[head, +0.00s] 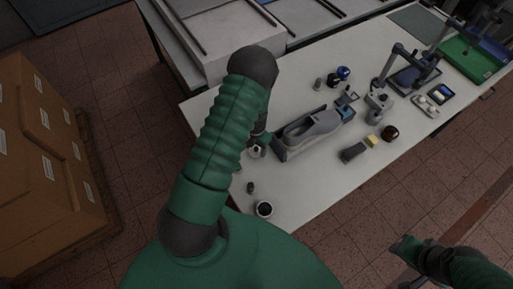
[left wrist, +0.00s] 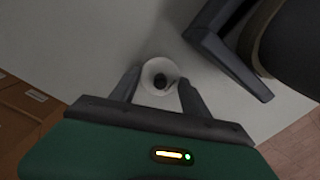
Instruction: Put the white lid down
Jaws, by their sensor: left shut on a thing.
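The white lid (left wrist: 148,72) shows in the left wrist view as a pale round shape with a dark middle, between the two fingers. My left gripper (left wrist: 160,92) is shut on it, with one finger on each side. In the head view the lid (head: 257,152) is a small pale spot below my left forearm, left of the grey tray; my arm hides most of the left gripper there. I cannot tell whether the lid touches the table. My right gripper (head: 407,250) is at the lower right, off the table's edge, too small to read.
Bare table (head: 310,185) lies right of the jar.

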